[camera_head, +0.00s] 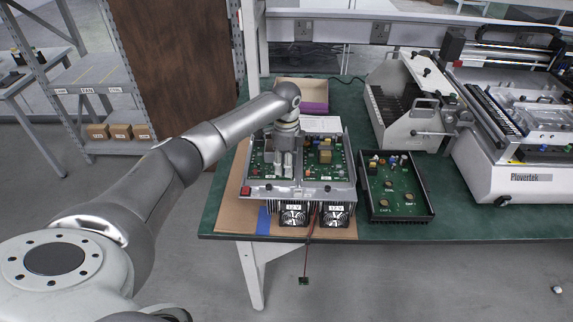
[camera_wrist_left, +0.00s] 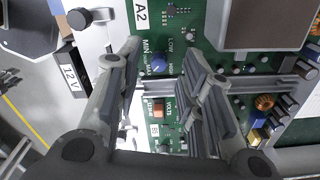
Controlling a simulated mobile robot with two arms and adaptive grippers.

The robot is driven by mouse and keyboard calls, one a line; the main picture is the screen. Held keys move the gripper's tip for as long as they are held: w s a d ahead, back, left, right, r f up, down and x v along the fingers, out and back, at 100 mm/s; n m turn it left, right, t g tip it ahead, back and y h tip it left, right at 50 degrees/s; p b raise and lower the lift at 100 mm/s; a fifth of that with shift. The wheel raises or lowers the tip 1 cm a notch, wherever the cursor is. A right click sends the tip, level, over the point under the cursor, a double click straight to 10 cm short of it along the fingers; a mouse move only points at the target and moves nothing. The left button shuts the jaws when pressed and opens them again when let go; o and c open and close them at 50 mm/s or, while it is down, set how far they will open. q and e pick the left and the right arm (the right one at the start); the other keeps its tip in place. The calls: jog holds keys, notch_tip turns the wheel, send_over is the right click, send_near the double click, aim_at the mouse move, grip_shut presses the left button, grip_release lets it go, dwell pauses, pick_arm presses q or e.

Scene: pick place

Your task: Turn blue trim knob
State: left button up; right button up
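The blue trim knob (camera_wrist_left: 158,63) shows in the left wrist view, on a green circuit board (camera_wrist_left: 190,30) between the printed words MIN and MAX. My left gripper (camera_wrist_left: 161,52) is open, with one finger on each side of the knob in this view; I see gaps and no clear contact. In the head view my left gripper (camera_head: 283,168) points down over the left board of the metal unit (camera_head: 300,190) on the bench. The knob cannot be made out there. My right gripper is not in view.
A small red display (camera_wrist_left: 153,110) sits below the knob. Fans (camera_head: 294,216) line the unit's front. A black tray with a board (camera_head: 398,190) stands to the right, near a white machine (camera_head: 520,180).

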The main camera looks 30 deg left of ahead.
pick_arm(q)
jog(key=shift+s+f, duration=0.1)
jog(key=shift+f, duration=0.45)
grip_shut()
